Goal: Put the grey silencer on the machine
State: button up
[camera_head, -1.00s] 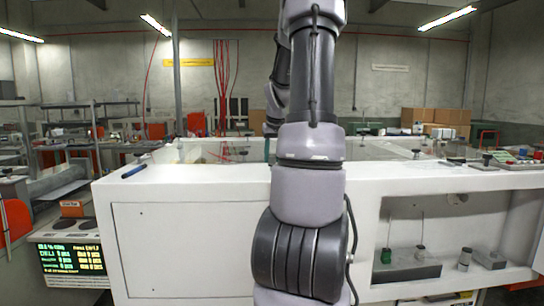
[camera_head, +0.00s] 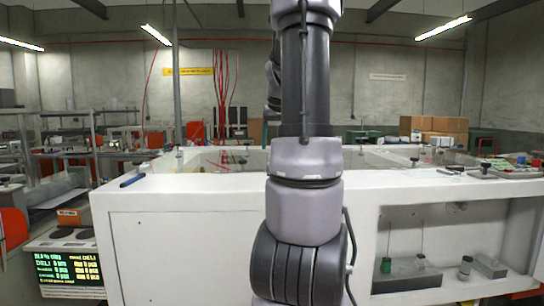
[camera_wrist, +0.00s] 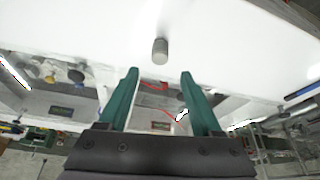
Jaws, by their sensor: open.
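A grey cylinder (camera_wrist: 160,50), which looks like the grey silencer, stands against the white surface in the wrist view. My gripper (camera_wrist: 160,73) has two green fingers spread apart, with nothing between them. The cylinder lies beyond the fingertips, roughly in line with the gap, apart from them. In the head view my arm hides this cylinder and my gripper. Another grey cylinder (camera_head: 465,267) stands in the recess of the white machine (camera_head: 180,250) at the right, near a grey block (camera_head: 408,277) with a green piece (camera_head: 386,265) and a pale cylinder (camera_head: 420,261).
A blue pen (camera_head: 132,180) lies on the left end of the white top. A tray with small coloured parts (camera_head: 505,171) lies at the top right. A lit display (camera_head: 68,268) stands at the lower left. The front part of the white top is mostly clear.

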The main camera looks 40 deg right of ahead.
jog(key=s+a+r+t, duration=0.1)
jog(key=s+a+r, duration=0.15)
jog(key=a, duration=0.65)
jog(key=s+a+r, duration=0.2)
jog(key=s+a, duration=0.1)
jog(key=a, duration=0.5)
jog(key=s+a+f+t+y, duration=0.1)
jog(key=s+a+f+y, duration=0.1)
jog(key=s+a, duration=1)
jog(key=shift+s+a+f+t+y, duration=0.3)
jog(key=shift+f+y, duration=0.1)
jog(key=shift+y, duration=0.5)
